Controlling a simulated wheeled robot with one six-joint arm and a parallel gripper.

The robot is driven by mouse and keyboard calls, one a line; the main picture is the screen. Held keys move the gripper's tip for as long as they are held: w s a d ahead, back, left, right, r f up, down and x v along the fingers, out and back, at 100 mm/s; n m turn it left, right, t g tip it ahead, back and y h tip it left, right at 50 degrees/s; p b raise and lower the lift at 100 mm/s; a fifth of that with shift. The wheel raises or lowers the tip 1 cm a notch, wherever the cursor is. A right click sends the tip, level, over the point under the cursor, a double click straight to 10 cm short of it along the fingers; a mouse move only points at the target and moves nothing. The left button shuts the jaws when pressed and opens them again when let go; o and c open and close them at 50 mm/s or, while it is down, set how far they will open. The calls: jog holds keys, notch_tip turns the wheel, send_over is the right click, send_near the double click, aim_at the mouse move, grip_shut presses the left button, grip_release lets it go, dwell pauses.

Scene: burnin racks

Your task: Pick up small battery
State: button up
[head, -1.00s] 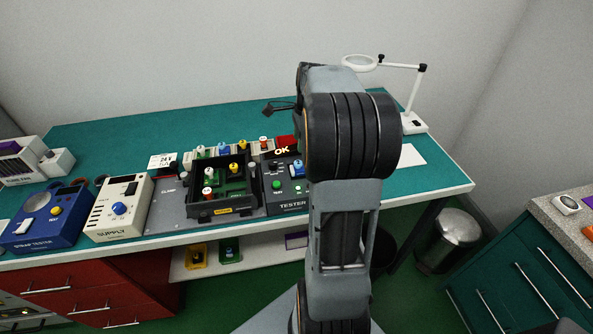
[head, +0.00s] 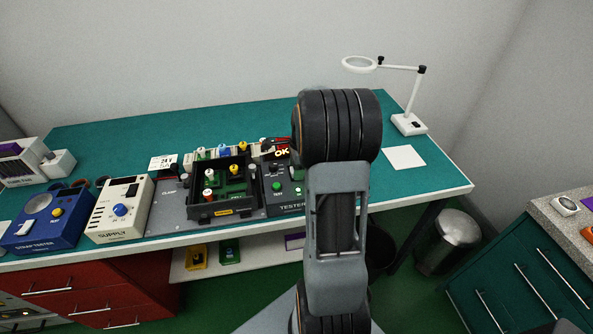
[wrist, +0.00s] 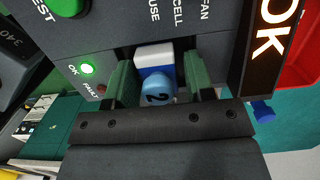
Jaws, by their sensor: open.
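In the wrist view, a small block with a white part and a blue part (wrist: 153,62) sits at the tester's panel, by the printed word CELL. A light blue round knob marked 2 (wrist: 159,90) is on its near side. I take this block for the small battery, but no label confirms it. My gripper (wrist: 160,78) is open, with one green finger on each side of the block. I cannot tell whether either finger touches it.
The tester (head: 290,203) has a lit OK sign and a green lamp (wrist: 88,68). A black tray (head: 222,209) with several knobbed modules stands left of it. A supply box (head: 118,208) and a blue strap tester (head: 48,222) are farther left. The bench's right end is clearer, with a magnifier lamp (head: 409,123).

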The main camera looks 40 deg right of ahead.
jog(key=shift+c, duration=0.4)
jog(key=c, duration=0.7)
jog(key=shift+r, duration=0.1)
